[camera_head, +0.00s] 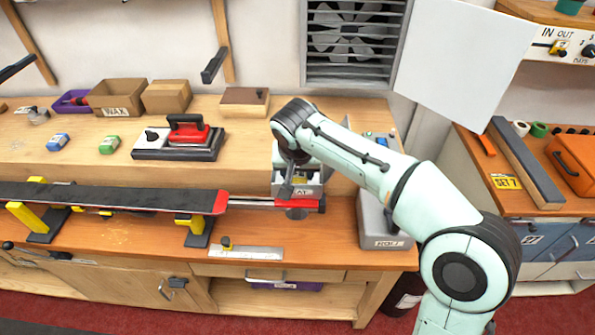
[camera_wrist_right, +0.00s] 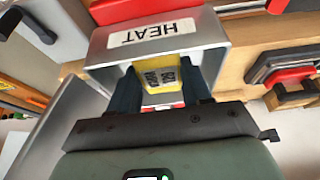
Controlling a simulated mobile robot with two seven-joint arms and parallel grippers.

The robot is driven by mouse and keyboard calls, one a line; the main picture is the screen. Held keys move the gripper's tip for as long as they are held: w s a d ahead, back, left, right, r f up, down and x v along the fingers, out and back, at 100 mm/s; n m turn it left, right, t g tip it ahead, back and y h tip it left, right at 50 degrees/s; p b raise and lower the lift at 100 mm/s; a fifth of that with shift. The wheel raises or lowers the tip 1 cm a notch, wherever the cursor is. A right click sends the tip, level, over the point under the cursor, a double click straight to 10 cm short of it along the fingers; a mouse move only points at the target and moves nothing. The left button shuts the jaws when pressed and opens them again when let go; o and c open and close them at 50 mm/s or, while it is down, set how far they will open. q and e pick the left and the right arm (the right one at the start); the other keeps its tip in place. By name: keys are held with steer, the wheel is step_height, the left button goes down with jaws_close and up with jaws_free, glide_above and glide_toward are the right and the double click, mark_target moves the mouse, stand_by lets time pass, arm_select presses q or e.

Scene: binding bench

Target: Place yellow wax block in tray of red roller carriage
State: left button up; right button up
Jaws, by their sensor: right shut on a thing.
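My right gripper (camera_wrist_right: 160,82) is shut on the yellow wax block (camera_wrist_right: 160,72), which has a white printed label. The block sits between the dark fingers, within the outline of a grey metal tray (camera_wrist_right: 218,55) marked HEAT. I cannot tell whether it touches the tray floor. The red roller carriage (camera_wrist_right: 130,9) shows as a red part beyond the tray. In the head view my right gripper (camera_head: 294,178) reaches down at the tray, and the carriage (camera_head: 312,204) shows red below it. My arm partly hides the tray there. My left gripper is out of view.
A long ski (camera_head: 120,197) lies on yellow-and-black supports left of the carriage. A red-handled iron (camera_head: 187,132), a WAX box (camera_head: 116,97), and blue (camera_head: 58,142) and green (camera_head: 109,145) blocks stand on the raised shelf. A grey box (camera_head: 383,225) stands right of the carriage.

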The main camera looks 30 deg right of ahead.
steer(key=shift+w+f, duration=0.1)
steer(key=o, duration=1.1)
steer(key=shift+r, duration=0.3)
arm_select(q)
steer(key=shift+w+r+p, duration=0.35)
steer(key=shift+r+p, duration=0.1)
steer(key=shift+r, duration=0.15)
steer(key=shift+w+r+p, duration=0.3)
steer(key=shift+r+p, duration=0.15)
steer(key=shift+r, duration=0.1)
arm_select(e)
steer(key=v, duration=1.2)
steer(key=shift+f, duration=0.1)
